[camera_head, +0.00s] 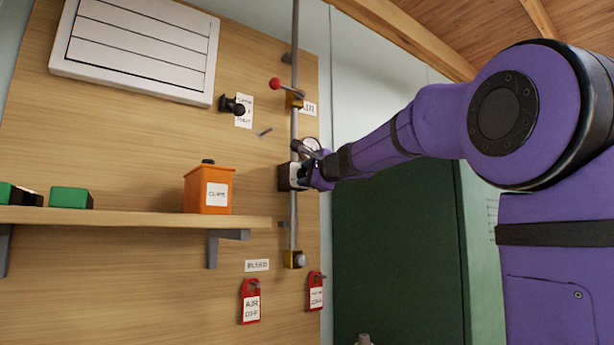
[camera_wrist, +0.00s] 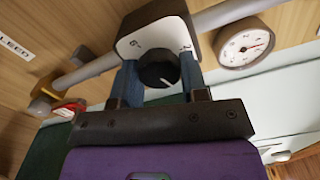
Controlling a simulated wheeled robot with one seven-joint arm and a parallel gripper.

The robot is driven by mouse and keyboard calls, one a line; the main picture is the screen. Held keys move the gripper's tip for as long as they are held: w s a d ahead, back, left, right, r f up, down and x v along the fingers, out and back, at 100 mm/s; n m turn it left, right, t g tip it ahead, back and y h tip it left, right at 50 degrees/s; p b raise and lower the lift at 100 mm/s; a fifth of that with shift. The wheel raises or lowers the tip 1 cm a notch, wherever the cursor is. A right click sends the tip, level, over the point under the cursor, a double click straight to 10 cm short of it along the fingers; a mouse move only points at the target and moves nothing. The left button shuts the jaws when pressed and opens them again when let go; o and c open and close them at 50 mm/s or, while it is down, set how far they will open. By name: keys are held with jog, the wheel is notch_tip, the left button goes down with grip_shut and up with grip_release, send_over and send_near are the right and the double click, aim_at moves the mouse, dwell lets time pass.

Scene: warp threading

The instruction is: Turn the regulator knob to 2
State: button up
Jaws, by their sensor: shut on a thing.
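The regulator (camera_head: 285,178) is a dark box with a white face on the vertical pipe on the wooden wall panel. In the wrist view, its white dial face (camera_wrist: 128,46) carries a digit at left and a partly seen mark at right. The round black knob (camera_wrist: 158,70) has a white pointer line at its lower right, toward my gripper's palm. My gripper (camera_wrist: 160,78) is shut on the knob, one blue-grey finger on each side. In the head view, my gripper (camera_head: 305,175) is at the regulator and hides the knob.
A round gauge (camera_wrist: 245,42) sits beside the regulator. Above is a red-ball lever (camera_head: 275,84); below are a bleed valve (camera_head: 295,259) and red hanging tags (camera_head: 250,302). At left, a shelf (camera_head: 120,217) holds an orange clips box (camera_head: 208,188) and green blocks (camera_head: 70,198).

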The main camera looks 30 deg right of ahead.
jog(key=n, duration=1.4)
dwell(0.4)
jog(key=o, duration=0.9)
jog(key=shift+r, duration=0.1)
jog(key=s, duration=1.1)
jog(key=shift+d, duration=0.15)
jog(key=shift+w, duration=0.1)
